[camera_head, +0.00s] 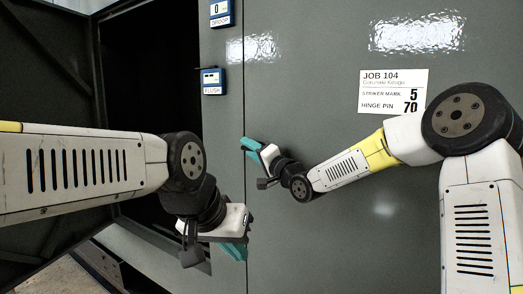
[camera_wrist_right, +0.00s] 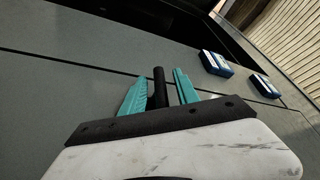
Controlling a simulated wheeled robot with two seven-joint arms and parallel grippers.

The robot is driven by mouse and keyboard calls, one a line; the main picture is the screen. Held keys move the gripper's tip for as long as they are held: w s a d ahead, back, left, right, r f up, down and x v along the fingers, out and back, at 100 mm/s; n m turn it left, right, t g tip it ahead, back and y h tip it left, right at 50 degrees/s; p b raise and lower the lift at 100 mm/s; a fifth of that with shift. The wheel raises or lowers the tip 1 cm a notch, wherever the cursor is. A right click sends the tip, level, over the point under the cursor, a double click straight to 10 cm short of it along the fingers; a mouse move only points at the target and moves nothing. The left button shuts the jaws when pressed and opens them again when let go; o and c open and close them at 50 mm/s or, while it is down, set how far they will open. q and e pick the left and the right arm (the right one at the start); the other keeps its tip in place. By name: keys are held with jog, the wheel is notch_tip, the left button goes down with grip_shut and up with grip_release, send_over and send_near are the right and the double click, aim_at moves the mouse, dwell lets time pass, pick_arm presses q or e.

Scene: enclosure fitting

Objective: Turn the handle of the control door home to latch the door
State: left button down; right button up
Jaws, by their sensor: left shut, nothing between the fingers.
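The grey control door (camera_head: 330,240) fills the right of the head view, with a vertical seam at its left edge. In the right wrist view a black handle (camera_wrist_right: 158,88) stands out from the grey panel between the two teal fingers of my right gripper (camera_wrist_right: 160,92). The fingers are apart, with a small gap on the right side of the handle. In the head view my right gripper (camera_head: 249,149) is at the seam and the handle cannot be made out there. My left gripper (camera_head: 234,251) is shut and empty, lower down in front of the seam.
Two blue display boxes, DROOP (camera_head: 222,13) and FLUSH (camera_head: 211,81), sit on the frame left of the seam. A JOB 104 card (camera_head: 393,91) is on the door. A dark opening (camera_head: 150,65) and an open panel (camera_head: 45,70) lie to the left.

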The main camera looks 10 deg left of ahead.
grip_shut()
jog(key=shift+r, duration=0.1)
